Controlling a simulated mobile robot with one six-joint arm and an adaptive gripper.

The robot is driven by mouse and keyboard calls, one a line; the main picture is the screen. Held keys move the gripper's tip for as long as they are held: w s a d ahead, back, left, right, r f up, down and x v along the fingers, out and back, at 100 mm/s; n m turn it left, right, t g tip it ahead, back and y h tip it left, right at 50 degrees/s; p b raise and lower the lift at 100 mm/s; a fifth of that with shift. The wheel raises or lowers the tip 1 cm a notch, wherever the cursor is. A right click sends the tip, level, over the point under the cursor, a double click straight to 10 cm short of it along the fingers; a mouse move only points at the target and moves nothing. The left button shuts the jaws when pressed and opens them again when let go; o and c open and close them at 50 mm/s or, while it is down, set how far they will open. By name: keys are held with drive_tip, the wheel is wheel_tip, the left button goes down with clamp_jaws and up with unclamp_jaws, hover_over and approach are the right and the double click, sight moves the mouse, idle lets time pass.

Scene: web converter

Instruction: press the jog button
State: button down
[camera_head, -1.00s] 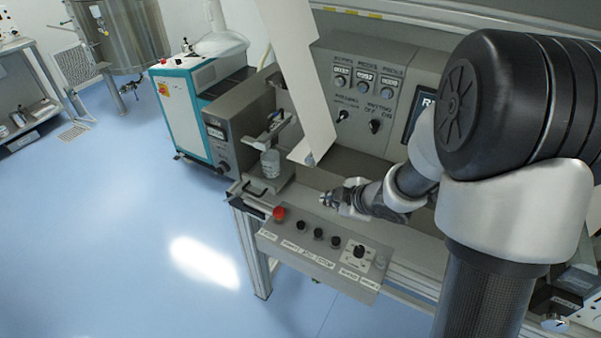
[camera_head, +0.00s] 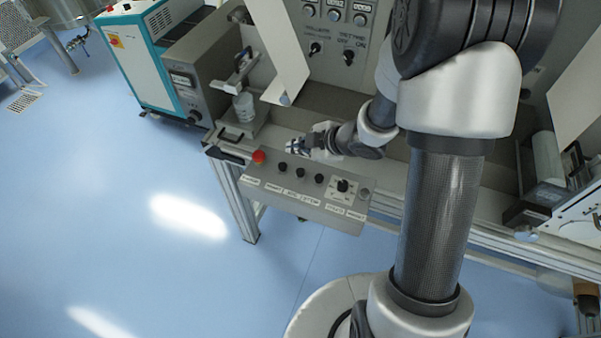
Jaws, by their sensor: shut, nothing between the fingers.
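The control panel (camera_head: 280,192) at the front of the machine carries a row of controls. From the left these are a red mushroom button (camera_head: 259,157), a first black button (camera_head: 282,168), a second black button (camera_head: 300,172), a third black button (camera_head: 319,178) and a black rotary knob (camera_head: 343,186). The labels below are too small to read surely, so I cannot tell which button is jog. My gripper (camera_head: 291,147) is shut and empty. It appears just behind and above the first two black buttons, with no clear contact.
An upright panel (camera_head: 335,50) with dials and switches rises at the back. Open blue floor (camera_head: 150,240) lies to the left and front.

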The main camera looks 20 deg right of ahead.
sight(299, 173)
wheel_tip(299, 173, down, 7)
drive_tip(key=b, duration=0.6)
drive_tip(key=shift+f, duration=0.1)
idle(1.0)
drive_tip(key=shift+f, duration=0.35)
